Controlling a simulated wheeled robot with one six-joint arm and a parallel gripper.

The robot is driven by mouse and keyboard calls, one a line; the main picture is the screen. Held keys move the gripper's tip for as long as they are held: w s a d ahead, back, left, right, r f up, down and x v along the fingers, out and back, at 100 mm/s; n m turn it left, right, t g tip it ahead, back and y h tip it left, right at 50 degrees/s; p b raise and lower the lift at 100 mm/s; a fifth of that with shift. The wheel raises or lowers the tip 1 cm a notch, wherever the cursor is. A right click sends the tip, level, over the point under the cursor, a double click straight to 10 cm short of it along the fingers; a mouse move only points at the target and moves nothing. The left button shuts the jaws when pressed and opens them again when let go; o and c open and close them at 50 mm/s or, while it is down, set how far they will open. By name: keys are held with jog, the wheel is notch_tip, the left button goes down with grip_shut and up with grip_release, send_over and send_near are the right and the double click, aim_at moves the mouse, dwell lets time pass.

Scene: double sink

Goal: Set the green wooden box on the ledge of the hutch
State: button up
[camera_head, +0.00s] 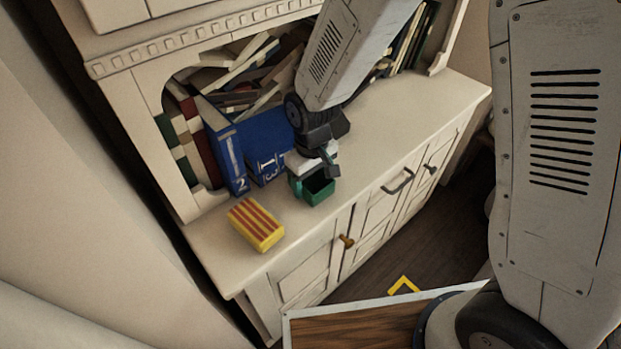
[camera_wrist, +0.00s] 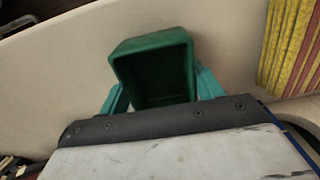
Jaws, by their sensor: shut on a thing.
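The green wooden box (camera_head: 318,190) is an open-topped box at the front edge of the hutch's ledge (camera_head: 375,128). My gripper (camera_head: 315,172) is above the ledge and shut on the box. In the wrist view the box (camera_wrist: 160,62) sits between the two teal fingers of my gripper (camera_wrist: 160,92), with its dark open inside facing the camera. The pale ledge (camera_wrist: 60,75) shows behind it. I cannot tell whether the underside of the box touches the ledge.
A yellow and red striped block (camera_head: 256,224) lies on the ledge to the left; it also shows in the wrist view (camera_wrist: 290,50). Blue books (camera_head: 262,145) and jumbled books fill the shelf behind. The ledge to the right of the gripper is clear.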

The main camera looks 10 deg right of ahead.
aim_at(311, 187)
jog(key=shift+f, duration=0.15)
jog(key=o, duration=1.1)
jog(key=shift+a, duration=0.1)
jog(key=shift+c, duration=0.2)
notch_tip(311, 187, up, 12)
jog(key=shift+r, duration=0.25)
jog(key=s+d+r+m+t, duration=0.1)
jog(key=s+d+r+m, duration=0.1)
jog(key=s+d+r, duration=0.5)
jog(key=s+d+r+m, duration=0.3)
jog(key=s+d+r, duration=0.25)
jog(key=d, duration=0.35)
jog(key=s+d+r+m, duration=0.1)
jog(key=s+d, duration=0.3)
jog(key=s, duration=0.4)
jog(key=shift+d+r+m, duration=0.25)
jog(key=shift+r+m, duration=0.05)
jog(key=shift+m, duration=0.1)
